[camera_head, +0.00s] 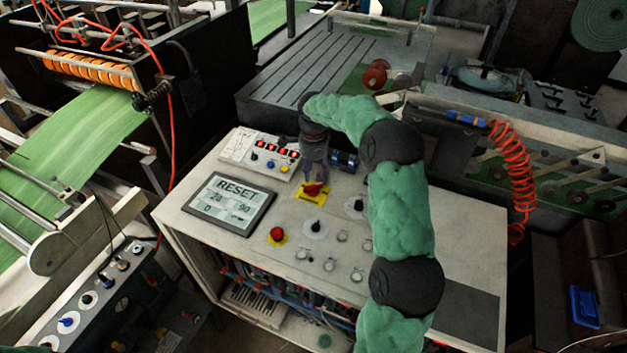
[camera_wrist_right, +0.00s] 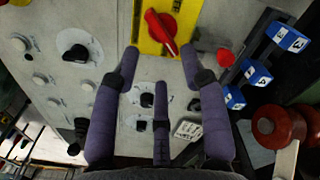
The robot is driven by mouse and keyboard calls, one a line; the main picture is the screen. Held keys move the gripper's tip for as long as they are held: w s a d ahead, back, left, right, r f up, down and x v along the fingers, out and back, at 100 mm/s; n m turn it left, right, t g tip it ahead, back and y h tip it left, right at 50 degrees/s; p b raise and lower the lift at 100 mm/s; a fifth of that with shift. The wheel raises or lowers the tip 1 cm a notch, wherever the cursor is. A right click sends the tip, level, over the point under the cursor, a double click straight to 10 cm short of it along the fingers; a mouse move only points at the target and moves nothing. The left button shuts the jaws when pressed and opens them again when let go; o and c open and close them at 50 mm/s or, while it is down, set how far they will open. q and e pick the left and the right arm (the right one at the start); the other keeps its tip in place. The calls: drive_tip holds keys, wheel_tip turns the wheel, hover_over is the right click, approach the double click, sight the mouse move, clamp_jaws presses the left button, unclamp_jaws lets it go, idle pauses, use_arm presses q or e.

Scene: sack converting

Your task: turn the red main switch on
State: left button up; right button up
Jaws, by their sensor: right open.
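The red main switch (camera_head: 314,189) sits on a yellow plate on top of the light grey control cabinet. In the right wrist view the red switch (camera_wrist_right: 162,31) is at the top, its handle slanting from upper left to lower right across the yellow plate (camera_wrist_right: 147,47). My right gripper (camera_head: 319,176) reaches down over the switch from behind. In the wrist view my right gripper (camera_wrist_right: 165,76) is open, its purple fingers spread and empty, pointing toward the switch. Whether a finger touches the handle I cannot tell. My left gripper is not in view.
A screen reading RESET (camera_head: 229,203) lies left of the switch. A red mushroom button (camera_head: 277,234) and a black knob (camera_head: 315,227) are nearby. Blue numbered blocks (camera_wrist_right: 256,73) and a red round part (camera_wrist_right: 278,127) stand at the right of the wrist view.

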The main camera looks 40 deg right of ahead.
sight(313, 186)
wheel_tip(313, 186, up, 5)
drive_tip(key=shift+f, duration=0.1)
idle(0.7)
